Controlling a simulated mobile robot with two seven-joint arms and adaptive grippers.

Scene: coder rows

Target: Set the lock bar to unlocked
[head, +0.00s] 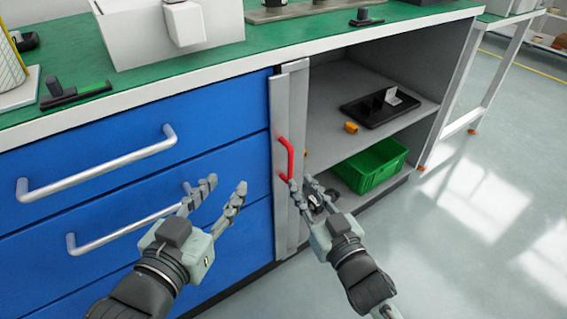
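The lock bar (281,215) is a grey upright strip at the right edge of the blue drawer front. A red handle (290,158) stands out from its upper half. My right gripper (301,183) is at the handle's lower end, with its fingers apart and nothing seen between them. Its left fingertip overlaps the handle's bottom in the picture; I cannot tell whether they touch. My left gripper (226,184) is open and empty in front of the blue drawers, left of the bar.
Blue drawers with silver handles (100,168) lie left of the bar. To its right is an open shelf with a black tray (365,112), an orange block (351,128) and a green crate (352,180). The green worktop (290,32) overhangs above. The floor at right is clear.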

